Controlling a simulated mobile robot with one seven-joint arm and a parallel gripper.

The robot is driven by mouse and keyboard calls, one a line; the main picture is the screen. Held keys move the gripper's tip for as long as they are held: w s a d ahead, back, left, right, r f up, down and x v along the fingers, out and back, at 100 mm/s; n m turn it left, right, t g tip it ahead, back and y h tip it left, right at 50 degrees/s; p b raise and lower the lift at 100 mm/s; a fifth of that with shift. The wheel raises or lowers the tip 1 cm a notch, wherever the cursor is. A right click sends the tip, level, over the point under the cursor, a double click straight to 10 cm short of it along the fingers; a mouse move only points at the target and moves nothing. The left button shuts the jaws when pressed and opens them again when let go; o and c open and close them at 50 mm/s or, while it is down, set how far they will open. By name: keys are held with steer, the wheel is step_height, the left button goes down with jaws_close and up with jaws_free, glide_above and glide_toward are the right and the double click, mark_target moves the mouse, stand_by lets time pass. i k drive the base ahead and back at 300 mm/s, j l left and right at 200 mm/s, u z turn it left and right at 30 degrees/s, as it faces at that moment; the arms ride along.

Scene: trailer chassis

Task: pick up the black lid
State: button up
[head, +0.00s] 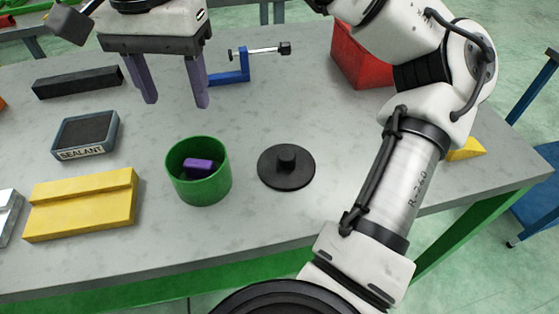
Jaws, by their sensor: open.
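The black lid (287,167) is a flat round disc with a short knob in its middle. It lies flat on the grey workbench (300,235), right of a green cup. My gripper (176,103) has two purple fingers and points downward. Its fingers are spread apart with nothing between them. It is up and to the left of the lid, apart from it. The lid is fully in view.
The open green cup (199,185) holds a purple block (198,167). A yellow block (82,206), a sealant box (86,136), a black bar (78,80), a blue clamp (236,76) and a red bin (361,58) surround it. Bench space in front of the lid is clear.

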mark_target(284, 167)
steer(key=j+z, duration=0.4)
steer(key=k+j+z, duration=0.1)
steer(key=j+z, duration=0.3)
steer(key=k+j+z, duration=0.1)
steer(key=z, duration=0.3)
steer(key=k+j, duration=0.05)
steer(key=j, duration=0.05)
